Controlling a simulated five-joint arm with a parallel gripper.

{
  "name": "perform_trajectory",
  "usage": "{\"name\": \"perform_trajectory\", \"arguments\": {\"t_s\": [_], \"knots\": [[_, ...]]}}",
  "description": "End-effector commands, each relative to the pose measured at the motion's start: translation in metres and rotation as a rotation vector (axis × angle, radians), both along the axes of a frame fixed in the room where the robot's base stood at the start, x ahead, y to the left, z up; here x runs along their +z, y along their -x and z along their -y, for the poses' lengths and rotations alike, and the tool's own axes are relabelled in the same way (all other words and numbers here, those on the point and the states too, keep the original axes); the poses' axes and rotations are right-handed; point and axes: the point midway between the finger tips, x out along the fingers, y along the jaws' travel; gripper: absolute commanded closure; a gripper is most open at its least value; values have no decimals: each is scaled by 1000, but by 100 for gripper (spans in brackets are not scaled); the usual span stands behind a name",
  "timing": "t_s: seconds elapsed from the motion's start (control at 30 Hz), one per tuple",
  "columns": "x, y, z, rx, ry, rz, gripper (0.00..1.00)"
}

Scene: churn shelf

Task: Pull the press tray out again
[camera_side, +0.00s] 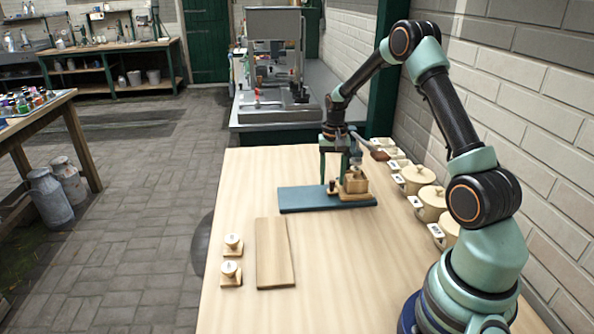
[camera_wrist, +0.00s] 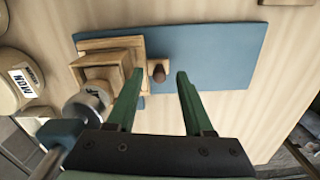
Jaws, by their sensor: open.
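The small wooden press (camera_side: 356,183) stands on the right part of a blue board (camera_side: 298,200). In the wrist view, its wooden tray (camera_wrist: 122,54) sits at the press, with a dark brown round knob (camera_wrist: 159,73) on its right side. The knob also shows in the side view (camera_side: 332,188). My gripper (camera_side: 334,173) is above the knob end, pointing down. In the wrist view my gripper (camera_wrist: 160,76) is open, its two green fingers on either side of the knob, with gaps between. I cannot tell how far above the knob the fingertips are.
A lever with a wooden handle (camera_side: 378,153) reaches right from the press. Several lidded cream jars (camera_side: 429,203) line the wall side. A plain wooden board (camera_side: 274,252) and two small knobbed pieces (camera_side: 232,243) lie front left. Table left of the blue board is clear.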

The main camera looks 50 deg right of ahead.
Motion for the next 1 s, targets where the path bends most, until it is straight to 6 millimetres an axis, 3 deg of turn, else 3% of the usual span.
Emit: {"name": "perform_trajectory", "arguments": {"t_s": [0.37,0.5,1.0], "knots": [[-6,0,0,0,0,0,48],[-6,0,0,0,0,0,100],[-5,0,0,0,1,1,100]]}}
